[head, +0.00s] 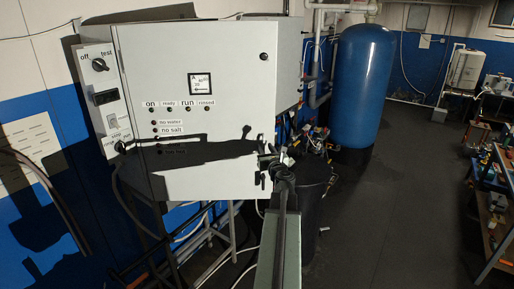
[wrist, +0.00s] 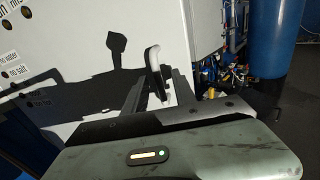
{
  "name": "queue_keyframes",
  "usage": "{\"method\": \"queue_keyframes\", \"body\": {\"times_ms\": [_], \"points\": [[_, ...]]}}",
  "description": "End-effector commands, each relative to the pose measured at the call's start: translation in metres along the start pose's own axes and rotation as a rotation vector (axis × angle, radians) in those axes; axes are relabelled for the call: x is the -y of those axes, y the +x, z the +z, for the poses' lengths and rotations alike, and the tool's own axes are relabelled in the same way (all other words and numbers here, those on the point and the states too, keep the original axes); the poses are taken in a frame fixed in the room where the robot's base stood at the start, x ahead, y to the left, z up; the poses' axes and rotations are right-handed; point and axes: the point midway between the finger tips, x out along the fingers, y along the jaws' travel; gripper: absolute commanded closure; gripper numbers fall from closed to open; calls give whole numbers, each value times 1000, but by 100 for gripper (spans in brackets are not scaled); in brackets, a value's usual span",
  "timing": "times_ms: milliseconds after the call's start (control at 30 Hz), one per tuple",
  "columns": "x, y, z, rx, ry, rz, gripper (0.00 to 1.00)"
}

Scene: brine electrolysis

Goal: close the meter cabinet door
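The meter cabinet (head: 291,80) is light grey and stands at left centre in the head view. Its broad front door (head: 225,55) carries printed labels, small indicators and a small square window. It looks nearly flush, but I cannot tell whether a narrow gap is left. My gripper (head: 268,163) is in front of the door's lower right part. In the wrist view my gripper (wrist: 157,88) has its two fingers apart, with the pale door behind them. A curved, light-edged piece (wrist: 153,57) shows between the fingers; I cannot tell whether they touch it.
A control panel (head: 99,90) with a knob is on the cabinet's left. A dark bin (head: 312,190) stands beside my arm at the right. A tall blue tank (head: 362,85) is farther back. A cluttered shelf (head: 495,200) is at far right. The floor (head: 385,215) between is clear.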

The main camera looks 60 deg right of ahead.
Motion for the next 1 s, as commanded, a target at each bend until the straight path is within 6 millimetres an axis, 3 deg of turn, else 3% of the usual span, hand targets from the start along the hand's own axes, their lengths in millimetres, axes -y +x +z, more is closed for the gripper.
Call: {"method": "queue_keyframes", "body": {"times_ms": [267,400,1000], "points": [[1,6,0,0,-1,2,68],[0,6,0,0,-1,3,100],[-1,6,0,0,-1,4,100]]}}
